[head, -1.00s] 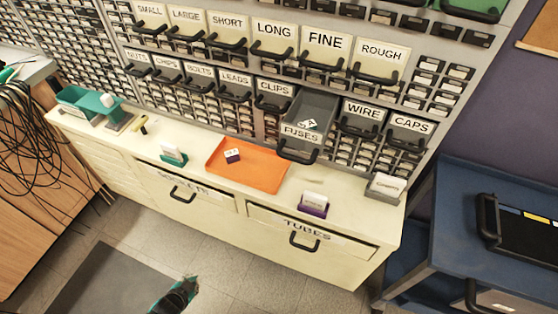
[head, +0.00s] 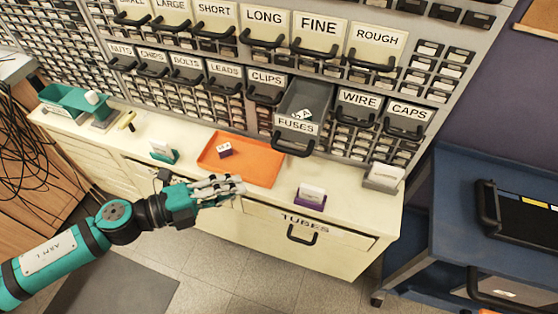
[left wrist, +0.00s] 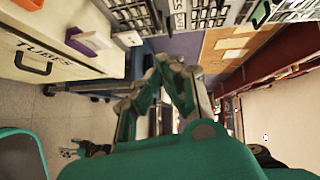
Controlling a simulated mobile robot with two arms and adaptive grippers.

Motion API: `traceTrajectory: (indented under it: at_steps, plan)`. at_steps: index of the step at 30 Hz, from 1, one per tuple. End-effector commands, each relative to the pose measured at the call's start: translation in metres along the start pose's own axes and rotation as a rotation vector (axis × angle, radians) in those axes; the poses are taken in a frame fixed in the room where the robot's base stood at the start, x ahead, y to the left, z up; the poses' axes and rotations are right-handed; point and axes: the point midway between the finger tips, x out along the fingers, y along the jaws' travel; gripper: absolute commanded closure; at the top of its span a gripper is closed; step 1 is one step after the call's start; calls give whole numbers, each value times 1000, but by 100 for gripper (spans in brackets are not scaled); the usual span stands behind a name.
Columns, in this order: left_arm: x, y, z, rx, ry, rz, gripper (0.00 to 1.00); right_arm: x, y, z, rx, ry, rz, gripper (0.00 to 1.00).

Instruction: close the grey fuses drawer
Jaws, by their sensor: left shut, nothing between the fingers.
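The grey fuses drawer (head: 298,126) is pulled out from the wall of drawers in the head view. Its open top shows a few small white-marked pieces inside, and its black handle hangs at the front. My left gripper (head: 240,185) is shut and empty. It is above the cream counter's front edge, left of and below the drawer, and apart from it. In the left wrist view my left gripper's fingers (left wrist: 170,65) point away from the camera; the fuses drawer cannot be made out there. A small dark and teal hand, probably my right gripper (left wrist: 72,152), shows low in that view, too small to read.
On the counter below the drawer are an orange tray (head: 268,174) with a small purple block, a purple card holder (head: 311,198) and a grey card holder (head: 384,177). The closed clips drawer (head: 266,82) and wire drawer (head: 358,104) flank it. A blue cart (head: 440,225) stands right.

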Motion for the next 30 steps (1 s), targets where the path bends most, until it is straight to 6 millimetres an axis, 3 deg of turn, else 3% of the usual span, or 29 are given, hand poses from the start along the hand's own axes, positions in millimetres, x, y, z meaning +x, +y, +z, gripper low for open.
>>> traceTrajectory:
  at_steps: [9, 14, 15, 22, 30]
  plan:
    - [63, -8, 0, -1, -1, -6, 100, -36, 1, -4, 0, 2, 0, 40]
    - [95, -6, 0, 0, -1, -4, 100, -47, 1, -6, 0, 2, 1, 40]
    - [99, -4, 8, -1, -4, -4, 100, -45, 1, -6, 0, 3, 1, 40]
    - [116, -2, 26, -1, -4, -2, 100, -48, 1, -6, 0, 4, 1, 40]
    - [120, -1, 30, -1, -2, -2, 100, -48, 2, -7, 0, 5, 1, 40]
